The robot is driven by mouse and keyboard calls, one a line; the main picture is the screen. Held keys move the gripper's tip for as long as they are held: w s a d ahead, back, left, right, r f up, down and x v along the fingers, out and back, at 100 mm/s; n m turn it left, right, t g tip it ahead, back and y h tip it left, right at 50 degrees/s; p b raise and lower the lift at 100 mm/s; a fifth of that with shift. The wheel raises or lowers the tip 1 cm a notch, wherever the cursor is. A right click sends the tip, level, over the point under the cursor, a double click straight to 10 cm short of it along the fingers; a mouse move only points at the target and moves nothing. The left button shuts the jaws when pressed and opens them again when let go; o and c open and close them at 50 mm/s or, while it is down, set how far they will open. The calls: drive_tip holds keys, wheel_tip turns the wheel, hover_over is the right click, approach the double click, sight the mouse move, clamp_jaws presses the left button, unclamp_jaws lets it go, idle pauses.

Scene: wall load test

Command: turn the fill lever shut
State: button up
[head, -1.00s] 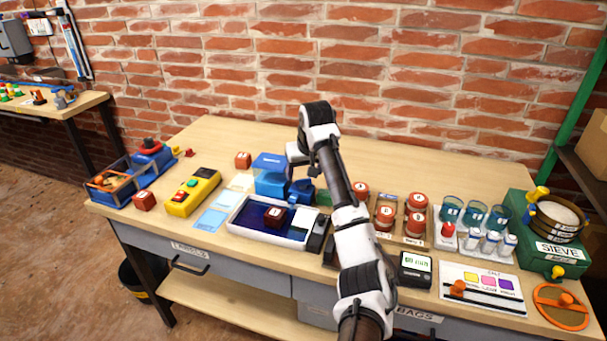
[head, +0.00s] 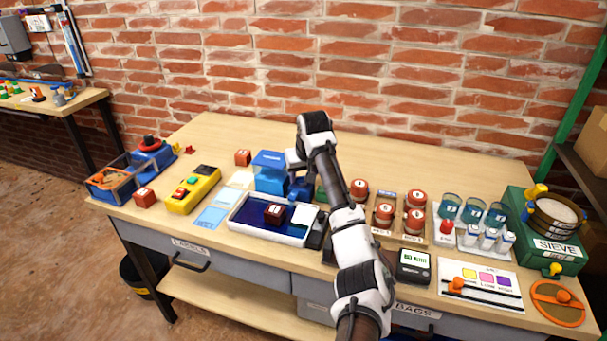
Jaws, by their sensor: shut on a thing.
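A blue tank (head: 270,168) stands at the back of the bench's middle. A small blue part, apparently the fill lever (head: 300,188), sits at its right side, partly behind my arm. My gripper (head: 295,170) is beside the tank and shut on what looks like this lever; the fingertips are small and partly hidden, so the exact grasp is hard to see. In front stands a white-rimmed tray (head: 240,228) with a dark blue inside.
Left of the tray are a yellow button box (head: 193,190) and red blocks. Right of my arm are red-lidded jars (head: 384,213), a small display (head: 413,265), blue-rimmed cups and a green sieve unit (head: 543,232). The rear of the bench is clear.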

drive_tip(key=shift+m+p, duration=0.3)
drive_tip(key=shift+p, duration=0.05)
drive_tip(key=m+p, duration=0.1)
drive_tip(key=m+h+p, duration=0.1)
drive_tip(key=m, duration=0.1)
drive_tip(key=shift+a+r+p, duration=0.2)
drive_tip(key=shift+p, duration=0.2)
drive_tip(key=shift+f+m+h+p, duration=0.1)
drive_tip(key=shift+m+h+p, duration=0.9)
drive_tip(key=shift+m, duration=0.6)
drive_tip(key=o, duration=1)
drive_tip(key=shift+f, duration=0.15)
